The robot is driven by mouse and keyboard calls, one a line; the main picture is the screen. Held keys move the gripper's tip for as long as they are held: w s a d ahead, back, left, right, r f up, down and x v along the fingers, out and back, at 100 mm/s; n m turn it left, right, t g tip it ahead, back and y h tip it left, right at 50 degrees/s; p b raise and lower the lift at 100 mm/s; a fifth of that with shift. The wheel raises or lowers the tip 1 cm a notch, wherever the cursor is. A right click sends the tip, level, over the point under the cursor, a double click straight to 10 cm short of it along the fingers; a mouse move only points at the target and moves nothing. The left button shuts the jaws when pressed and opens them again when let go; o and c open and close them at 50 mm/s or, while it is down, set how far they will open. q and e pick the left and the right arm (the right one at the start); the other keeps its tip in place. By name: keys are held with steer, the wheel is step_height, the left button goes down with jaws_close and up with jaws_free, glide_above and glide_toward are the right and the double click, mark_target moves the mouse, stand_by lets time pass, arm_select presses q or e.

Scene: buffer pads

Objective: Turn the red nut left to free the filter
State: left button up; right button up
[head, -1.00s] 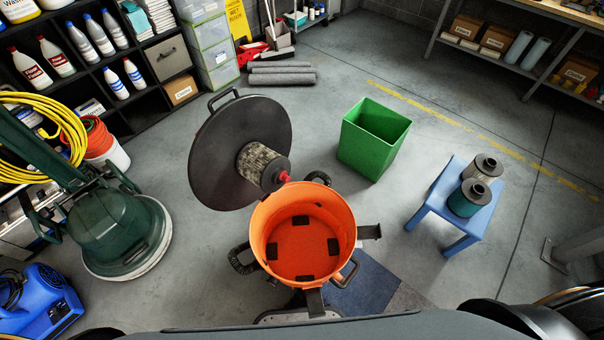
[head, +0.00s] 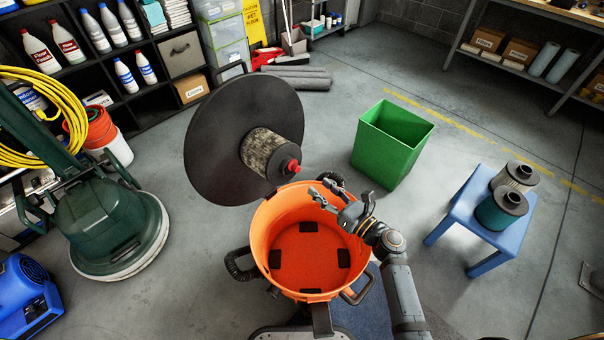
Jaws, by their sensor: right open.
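The red nut (head: 292,166) sits on the end of the dirty cylindrical filter (head: 266,153). The filter is fixed to the underside of the round black lid (head: 213,140), which stands tilted open behind the orange drum (head: 265,228). My right gripper (head: 325,187) is open and empty above the drum's right rim. Its fingers point up and left, a short way below and right of the red nut, apart from it. My left gripper is not in the view.
A green bin (head: 392,150) stands right of the drum. A blue stool (head: 470,205) bears two more filters (head: 501,210). A green floor machine (head: 108,225) stands at left, with a blue blower (head: 36,300) in front. Bare floor lies between them.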

mark_target(299, 170)
steer(key=x, duration=0.8)
steer(key=shift+a, duration=0.1)
steer(key=shift+w+a, duration=0.2)
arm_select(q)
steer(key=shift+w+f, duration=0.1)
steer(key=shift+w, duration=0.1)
arm_select(e)
steer(key=shift+w, duration=0.1)
steer(key=shift+f, duration=0.1)
steer(key=c, duration=0.9)
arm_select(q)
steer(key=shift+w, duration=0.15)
arm_select(e)
jaws_close()
